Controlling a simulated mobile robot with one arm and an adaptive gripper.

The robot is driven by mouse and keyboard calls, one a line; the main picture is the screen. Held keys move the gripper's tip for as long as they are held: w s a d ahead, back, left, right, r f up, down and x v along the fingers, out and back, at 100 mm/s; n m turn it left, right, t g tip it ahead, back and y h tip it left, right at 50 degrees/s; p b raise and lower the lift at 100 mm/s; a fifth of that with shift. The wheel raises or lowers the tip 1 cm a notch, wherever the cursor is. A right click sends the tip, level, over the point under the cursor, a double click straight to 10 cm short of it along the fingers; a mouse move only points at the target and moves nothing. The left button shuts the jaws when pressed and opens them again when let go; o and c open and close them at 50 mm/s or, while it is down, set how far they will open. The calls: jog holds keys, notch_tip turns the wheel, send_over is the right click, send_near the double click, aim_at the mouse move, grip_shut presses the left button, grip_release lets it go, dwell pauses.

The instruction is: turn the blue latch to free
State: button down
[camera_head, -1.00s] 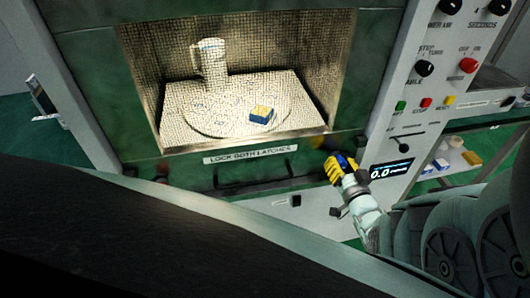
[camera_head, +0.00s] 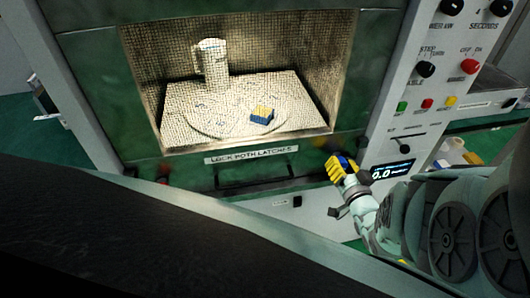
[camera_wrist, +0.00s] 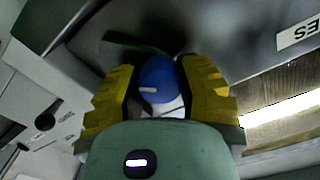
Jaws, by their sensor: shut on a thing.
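The blue latch (camera_wrist: 157,84) shows in the wrist view as a round blue knob with a short pale mark on its face. My gripper (camera_wrist: 160,92) has its yellow padded fingers on either side of the knob and is shut on it. In the head view, my gripper (camera_head: 341,165) is at the lower right corner of the microwave's front frame, with a bit of the blue latch (camera_head: 345,160) showing between the fingers. Most of the latch is hidden by the fingers there. A dark piece extends behind the knob in the wrist view.
The lit cavity holds a white mug (camera_head: 212,64) and a blue and yellow block (camera_head: 262,114) on a round plate. A label reading "LOCK BOTH LATCHES" (camera_head: 251,154) is below the opening. A control panel (camera_head: 418,112) with knobs and buttons stands close to my gripper's right.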

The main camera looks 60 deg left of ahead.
jog(key=shift+w+m, duration=0.1)
jog(key=shift+m, duration=0.4)
jog(key=shift+m+b, duration=0.65)
jog(key=shift+m, duration=0.85)
jog(key=c, duration=0.5)
grip_release()
jog(key=v, duration=0.7)
jog(key=shift+d, duration=0.25)
